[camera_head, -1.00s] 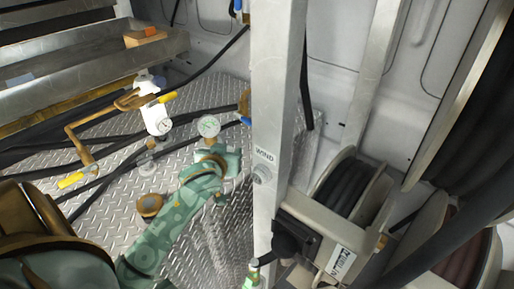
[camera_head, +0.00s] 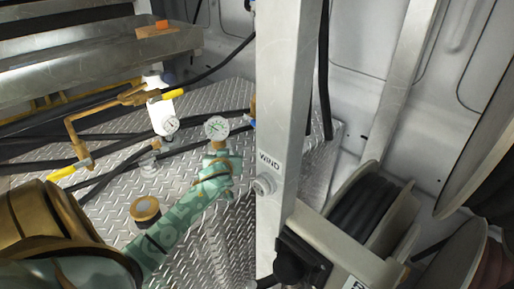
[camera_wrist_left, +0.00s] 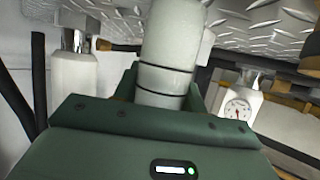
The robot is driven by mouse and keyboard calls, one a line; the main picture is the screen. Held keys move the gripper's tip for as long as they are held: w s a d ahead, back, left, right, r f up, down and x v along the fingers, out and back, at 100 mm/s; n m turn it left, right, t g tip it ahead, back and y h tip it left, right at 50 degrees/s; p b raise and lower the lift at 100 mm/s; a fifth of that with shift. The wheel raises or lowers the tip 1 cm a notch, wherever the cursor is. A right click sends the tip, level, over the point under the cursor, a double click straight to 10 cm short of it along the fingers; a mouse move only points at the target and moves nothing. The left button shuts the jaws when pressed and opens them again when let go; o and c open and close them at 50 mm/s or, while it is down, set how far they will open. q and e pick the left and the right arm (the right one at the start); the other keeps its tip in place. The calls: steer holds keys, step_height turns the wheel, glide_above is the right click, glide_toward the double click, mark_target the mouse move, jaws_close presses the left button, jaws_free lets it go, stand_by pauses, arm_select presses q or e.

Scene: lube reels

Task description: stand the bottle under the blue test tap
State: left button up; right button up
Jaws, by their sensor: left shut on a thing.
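My left gripper (camera_head: 221,166) reaches in from the lower left over the tread plate. In the left wrist view it is shut on a pale grey cylinder with dark bands, seemingly the bottle (camera_wrist_left: 168,50). The bottle is not clearly visible in the head view, where the gripper covers it. A small blue handle (camera_head: 253,123), which may be the blue test tap, shows at the post's left edge, just right of a round gauge (camera_head: 217,128); the post hides the rest. The gripper is just below that gauge. My right gripper is not in view.
A grey post (camera_head: 285,110) stands right of the gripper, with a hose reel (camera_head: 365,215) beyond. A white unit with a gauge (camera_head: 171,124) and yellow-ended brass pipes (camera_head: 110,105) stand to the left. A brass cup (camera_head: 146,211) sits on the tread plate (camera_head: 205,235) beside my arm.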

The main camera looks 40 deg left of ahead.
arm_select(q)
steer(key=w, duration=0.3)
steer(key=w+b, duration=0.1)
steer(key=w, duration=0.2)
steer(key=w+b, duration=0.1)
steer(key=w, duration=0.2)
steer(key=shift+d+r, duration=0.2)
steer(key=shift+d, duration=0.15)
steer(key=w, duration=0.1)
steer(key=w+b, duration=0.2)
steer(key=shift+w+d+f, duration=0.15)
steer(key=shift+w+f, duration=0.1)
steer(key=shift+f, duration=0.4)
steer(key=shift+r, duration=0.15)
steer(key=shift+s, duration=0.1)
steer(key=o, duration=0.9)
steer(key=shift+f, duration=0.2)
steer(key=shift+o, duration=0.2)
steer(key=shift+r, duration=0.1)
